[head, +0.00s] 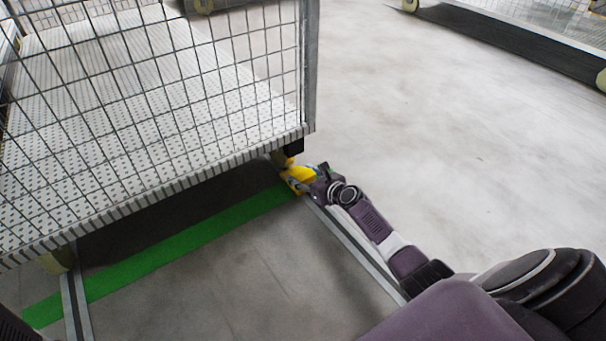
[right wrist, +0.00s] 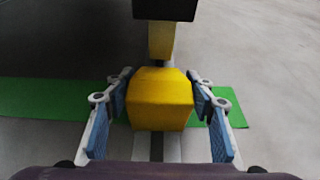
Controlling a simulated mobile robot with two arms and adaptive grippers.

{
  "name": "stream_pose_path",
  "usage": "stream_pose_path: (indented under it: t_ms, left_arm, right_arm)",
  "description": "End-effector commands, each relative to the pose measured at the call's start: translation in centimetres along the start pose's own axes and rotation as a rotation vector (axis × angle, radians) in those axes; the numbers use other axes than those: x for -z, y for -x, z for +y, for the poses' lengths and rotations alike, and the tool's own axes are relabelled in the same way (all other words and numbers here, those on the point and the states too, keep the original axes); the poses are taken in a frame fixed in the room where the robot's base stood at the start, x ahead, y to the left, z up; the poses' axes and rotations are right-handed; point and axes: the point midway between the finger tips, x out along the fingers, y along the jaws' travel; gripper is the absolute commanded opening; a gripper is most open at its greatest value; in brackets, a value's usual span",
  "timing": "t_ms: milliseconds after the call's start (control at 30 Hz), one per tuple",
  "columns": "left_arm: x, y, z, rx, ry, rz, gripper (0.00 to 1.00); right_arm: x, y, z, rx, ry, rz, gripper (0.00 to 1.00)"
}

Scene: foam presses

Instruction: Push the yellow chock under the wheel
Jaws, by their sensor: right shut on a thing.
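The yellow chock (right wrist: 160,100) sits between the two blue-padded fingers of my right gripper (right wrist: 160,112), which is shut on it. In the head view the chock (head: 298,178) is low at the front right corner of the wire cage cart, with my right gripper (head: 308,178) at it. The wheel (right wrist: 161,42) stands straight ahead of the chock in the right wrist view, under a dark block. I cannot tell whether chock and wheel touch.
The wire cage cart (head: 215,150) fills the upper left. A green stripe (head: 180,248) runs on the floor along it, crossed by grey rails (head: 350,240). Another cart (head: 520,45) stands at the upper right. The floor to the right is clear.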

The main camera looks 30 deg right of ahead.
Motion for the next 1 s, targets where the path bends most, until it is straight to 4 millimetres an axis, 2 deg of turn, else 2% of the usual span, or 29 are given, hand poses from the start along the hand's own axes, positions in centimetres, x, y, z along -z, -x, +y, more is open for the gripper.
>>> stream_pose_path:
  t_ms: [133, 167, 333, 733, 1000]
  left_arm:
    - [0.0, 0.0, 0.0, 0.000, 0.000, 0.000, 0.36]
    - [0.0, 0.0, 0.0, 0.000, 0.000, 0.000, 0.36]
    - [0.0, 0.0, 0.0, 0.000, -0.001, 0.001, 0.36]
    - [0.0, 0.1, 0.0, -0.001, -0.002, -0.002, 0.36]
    - [0.0, 0.0, 0.0, -0.001, -0.001, -0.001, 0.36]
  right_arm:
    - [0.1, 0.0, 0.1, -0.001, 0.000, 0.001, 0.11]
    - [0.1, 0.0, 0.1, -0.001, 0.000, 0.001, 0.51]
    - [0.1, 0.0, 0.1, -0.001, 0.000, 0.001, 0.70]
    - [0.2, 0.4, 0.0, -0.001, 0.000, 0.002, 0.70]
    - [0.2, 3.1, 0.0, -0.001, 0.004, 0.002, 0.70]
